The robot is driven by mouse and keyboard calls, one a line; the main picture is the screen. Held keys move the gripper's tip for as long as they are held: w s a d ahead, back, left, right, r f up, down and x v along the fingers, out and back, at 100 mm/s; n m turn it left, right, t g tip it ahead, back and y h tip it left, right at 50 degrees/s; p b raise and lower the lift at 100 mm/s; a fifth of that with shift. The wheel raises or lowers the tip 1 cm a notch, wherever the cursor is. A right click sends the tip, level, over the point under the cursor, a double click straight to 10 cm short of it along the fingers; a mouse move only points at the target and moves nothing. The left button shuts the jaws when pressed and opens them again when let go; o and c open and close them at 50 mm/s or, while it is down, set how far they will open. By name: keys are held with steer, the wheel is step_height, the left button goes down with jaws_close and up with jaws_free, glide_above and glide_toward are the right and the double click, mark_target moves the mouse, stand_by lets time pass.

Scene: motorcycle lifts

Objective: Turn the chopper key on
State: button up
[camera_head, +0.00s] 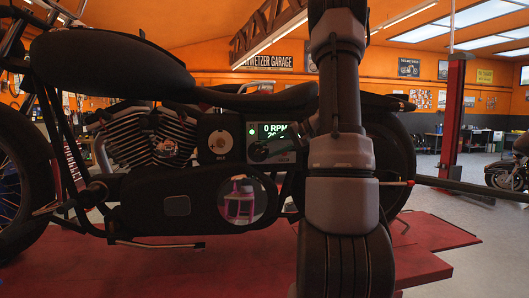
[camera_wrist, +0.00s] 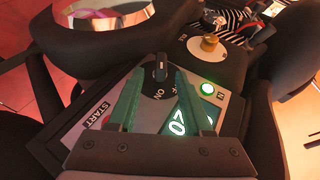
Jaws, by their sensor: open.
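The chopper (camera_head: 150,120) stands on a red lift in the head view. Its side panel (camera_head: 232,128) carries a lit green display (camera_head: 275,130) reading "0 RPM". In the wrist view the black key knob (camera_wrist: 156,72) sits on the panel near an "ON" mark. My gripper (camera_wrist: 158,76) is open, with its two green fingers on either side of the knob. I cannot tell whether they touch it. The knob's exact setting is unclear. In the head view my arm hides part of the bike, and the key is not clearly visible.
A round green light (camera_wrist: 207,88) is lit right of the knob. A START label (camera_wrist: 97,115) lies to the left, and a brass knob (camera_wrist: 210,43) stands behind. The seat (camera_head: 255,98) overhangs the panel. A red post (camera_head: 453,110) stands at right.

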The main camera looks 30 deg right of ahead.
steer(key=v, duration=0.7)
steer(key=shift+s+d+r, duration=0.15)
steer(key=shift+s+d, duration=0.1)
steer(key=s+a+r+g+h, duration=0.15)
steer(key=s+a, duration=0.25)
steer(key=a, duration=0.6)
steer(key=s+a+n+h, duration=0.1)
steer(key=s+a+h, duration=0.5)
steer(key=s+a, duration=0.8)
steer(key=s, duration=0.3)
steer(key=shift+s+a+f+n, duration=0.15)
steer(key=shift+a+f+n, duration=0.05)
steer(key=shift+f+n, duration=0.2)
steer(key=shift+t, duration=0.25)
steer(key=shift+c, duration=0.3)
